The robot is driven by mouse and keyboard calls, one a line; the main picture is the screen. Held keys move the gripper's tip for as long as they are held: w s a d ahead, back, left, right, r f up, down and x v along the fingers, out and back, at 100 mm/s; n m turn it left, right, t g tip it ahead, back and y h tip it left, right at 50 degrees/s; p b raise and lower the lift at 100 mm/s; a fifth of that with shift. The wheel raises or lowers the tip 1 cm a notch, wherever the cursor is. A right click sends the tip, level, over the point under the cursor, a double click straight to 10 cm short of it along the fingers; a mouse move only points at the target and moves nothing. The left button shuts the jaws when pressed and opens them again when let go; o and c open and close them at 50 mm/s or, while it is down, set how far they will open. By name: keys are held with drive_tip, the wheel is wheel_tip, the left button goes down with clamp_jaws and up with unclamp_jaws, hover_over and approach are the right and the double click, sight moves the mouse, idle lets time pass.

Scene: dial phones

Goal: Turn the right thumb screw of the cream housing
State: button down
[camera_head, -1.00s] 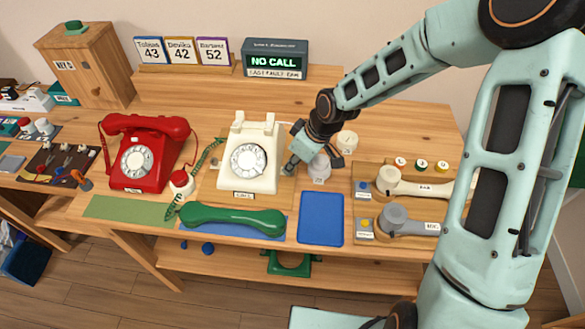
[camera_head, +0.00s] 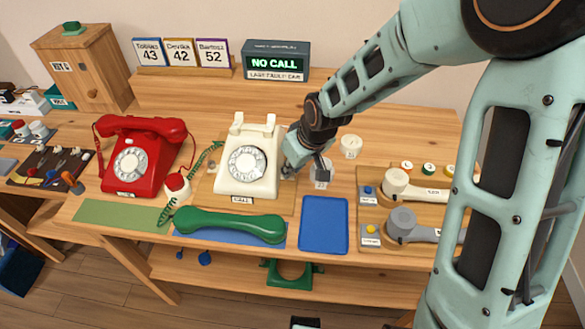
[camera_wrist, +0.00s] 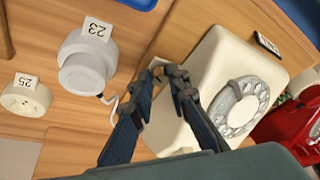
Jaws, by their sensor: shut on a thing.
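The cream housing (camera_head: 246,178) is a rotary phone body with a pale dial, standing mid-table on a wooden board without a handset on it. It also shows in the wrist view (camera_wrist: 205,62). My gripper (camera_wrist: 166,76) is at the housing's right side, its two dark fingers closed on the right thumb screw. The fingertips almost wholly hide the screw, so its angle cannot be told. In the head view my gripper (camera_head: 289,168) is beside the housing at about mid-height, partly hidden by my wrist.
A white part labelled 23 (camera_wrist: 85,65) and a lower one labelled 25 (camera_wrist: 25,98) stand close to my gripper. A green handset (camera_head: 230,226) lies in front of the housing. A red phone (camera_head: 140,165) stands left. A blue mat (camera_head: 324,224) is empty.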

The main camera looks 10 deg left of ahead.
drive_tip(key=c, duration=1.8)
unclamp_jaws()
drive_tip(key=shift+c, duration=0.2)
drive_tip(key=shift+r, duration=0.1)
drive_tip(key=v, duration=0.8)
